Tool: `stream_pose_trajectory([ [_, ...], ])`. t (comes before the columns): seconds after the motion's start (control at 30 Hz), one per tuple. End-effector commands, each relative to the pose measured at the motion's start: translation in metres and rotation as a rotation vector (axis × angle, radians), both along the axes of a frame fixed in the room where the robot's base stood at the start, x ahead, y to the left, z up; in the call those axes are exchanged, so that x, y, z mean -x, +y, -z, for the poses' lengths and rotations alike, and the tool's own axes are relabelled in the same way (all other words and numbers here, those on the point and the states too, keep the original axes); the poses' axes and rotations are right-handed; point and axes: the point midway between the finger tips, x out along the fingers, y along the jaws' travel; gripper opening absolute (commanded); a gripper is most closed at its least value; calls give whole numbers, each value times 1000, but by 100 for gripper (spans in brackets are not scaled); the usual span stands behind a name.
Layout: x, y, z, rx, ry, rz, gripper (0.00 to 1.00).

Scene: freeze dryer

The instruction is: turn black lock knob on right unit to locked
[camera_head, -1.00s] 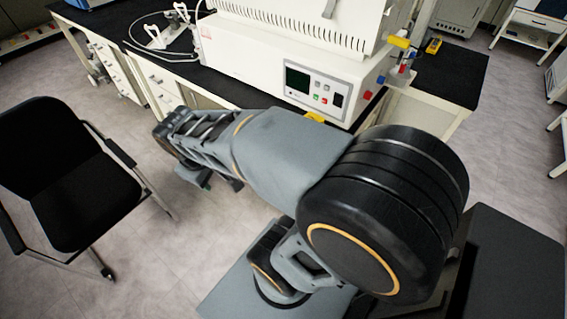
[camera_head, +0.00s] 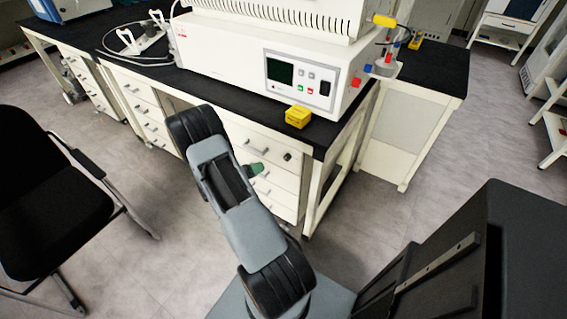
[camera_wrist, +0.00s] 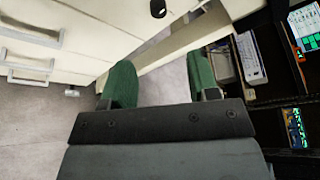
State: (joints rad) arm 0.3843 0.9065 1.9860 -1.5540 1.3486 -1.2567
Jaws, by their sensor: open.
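A small black lock knob (camera_head: 287,156) sits at the upper right of the front of the right drawer unit (camera_head: 284,182), under the bench. Its turn position is too small to tell. In the wrist view a black knob (camera_wrist: 158,8) shows at the top edge, on a pale front, beyond the fingertips and roughly between them. My gripper (camera_wrist: 162,82) is open and empty, with green fingers apart. In the head view a green part of my gripper (camera_head: 257,168) shows in front of the drawers, left of the knob; my arm hides the rest. I see no contact with the knob.
A white freeze dryer (camera_head: 225,50) and a yellow box (camera_head: 298,117) stand on the black bench top (camera_head: 190,82). Metal drawer handles (camera_wrist: 30,32) stick out beside my gripper. A black chair (camera_head: 45,195) stands at left. Floor between is clear.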

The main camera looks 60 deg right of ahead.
Motion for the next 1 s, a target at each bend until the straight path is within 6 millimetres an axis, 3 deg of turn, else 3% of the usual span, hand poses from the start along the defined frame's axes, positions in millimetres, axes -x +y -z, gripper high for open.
stream_pose_trajectory([
  [0.6, 35, -96, 26, -1, 18, -6, 55],
  [0.8, 41, -116, 31, 0, 18, -7, 55],
  [1.0, 44, -125, 32, -1, 18, -9, 55],
])
